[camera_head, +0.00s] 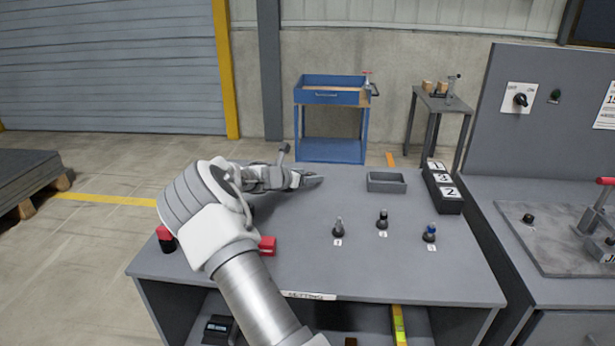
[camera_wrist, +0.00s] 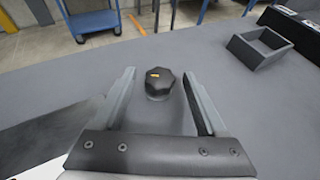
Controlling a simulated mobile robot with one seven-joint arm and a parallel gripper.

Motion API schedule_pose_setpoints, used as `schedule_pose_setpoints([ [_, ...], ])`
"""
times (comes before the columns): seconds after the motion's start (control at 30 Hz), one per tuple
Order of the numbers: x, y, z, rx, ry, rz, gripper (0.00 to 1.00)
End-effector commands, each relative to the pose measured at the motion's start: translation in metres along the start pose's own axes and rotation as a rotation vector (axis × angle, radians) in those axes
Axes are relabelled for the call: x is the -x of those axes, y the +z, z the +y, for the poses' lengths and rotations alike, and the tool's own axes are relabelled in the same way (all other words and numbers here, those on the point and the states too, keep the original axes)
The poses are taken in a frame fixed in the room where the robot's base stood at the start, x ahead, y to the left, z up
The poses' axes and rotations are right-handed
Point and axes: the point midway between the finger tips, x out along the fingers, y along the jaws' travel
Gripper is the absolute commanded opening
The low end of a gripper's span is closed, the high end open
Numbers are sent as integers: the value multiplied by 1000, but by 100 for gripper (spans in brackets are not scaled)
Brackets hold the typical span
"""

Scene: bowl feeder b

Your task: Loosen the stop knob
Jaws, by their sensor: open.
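A black, faceted knob (camera_wrist: 158,84) with a small yellow mark on top stands on the grey bench top (camera_head: 340,265). It looks like the stop knob. In the wrist view my gripper (camera_wrist: 159,74) is open, with one finger on each side of the knob and visible gaps between. The fingers do not appear to touch it. In the head view my gripper (camera_head: 316,179) is low over the back of the bench, left of the grey tray. I cannot make out the knob in that view; my gripper seems to hide it.
The grey open tray (camera_head: 387,188) also shows in the wrist view (camera_wrist: 262,50). Three small labelled pieces stand front right, one a dark piece (camera_head: 382,219). A numbered block (camera_head: 443,188) sits at the right edge. A red block (camera_head: 267,246) lies near my arm.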

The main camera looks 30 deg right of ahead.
Motion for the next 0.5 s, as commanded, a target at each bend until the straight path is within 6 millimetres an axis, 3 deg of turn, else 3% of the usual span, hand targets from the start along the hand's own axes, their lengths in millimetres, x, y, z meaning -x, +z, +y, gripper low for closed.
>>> schedule_pose_setpoints([
  [0.2,0,0,0,0,0,0,73],
  [0.5,0,0,0,0,0,0,19],
])
